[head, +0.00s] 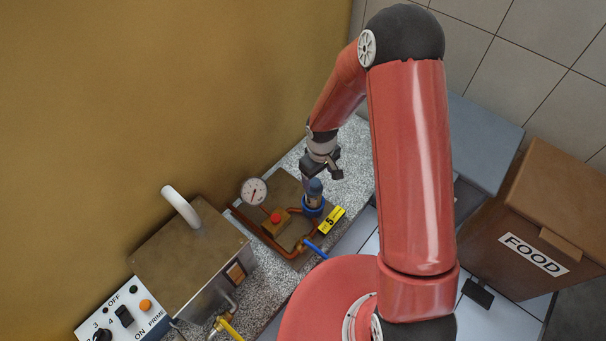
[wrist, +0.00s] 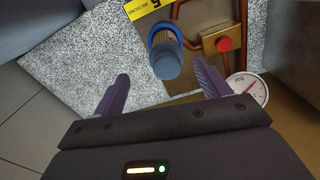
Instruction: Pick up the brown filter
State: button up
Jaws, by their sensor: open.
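The brown filter (wrist: 165,42) stands upright in a blue ring (wrist: 152,36) in the wrist view, with a blue-grey rounded cap (wrist: 167,63) at its near end. In the head view the filter (head: 313,199) stands in the ring on a brown plate, its cap just below my gripper (head: 321,174). My gripper (wrist: 161,72) is open and empty. In the wrist view its two dark fingers lie to either side of the cap, apart from it. The filter's lower end is hidden in the ring.
Copper pipes (wrist: 186,14), a red button (wrist: 224,44) on a brass block and a round gauge (head: 254,191) stand close by the filter. A yellow label (head: 331,220) lies beside it. A metal box (head: 185,262) stands on the speckled counter (head: 268,280). A brown FOOD bin (head: 555,205) is at right.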

aim_at(314, 189)
jog(key=f, duration=0.5)
jog(key=a+f+b, duration=0.1)
jog(key=f, duration=0.2)
jog(key=shift+f, duration=0.2)
grip_shut()
jog(key=shift+r, duration=0.1)
dwell(0.3)
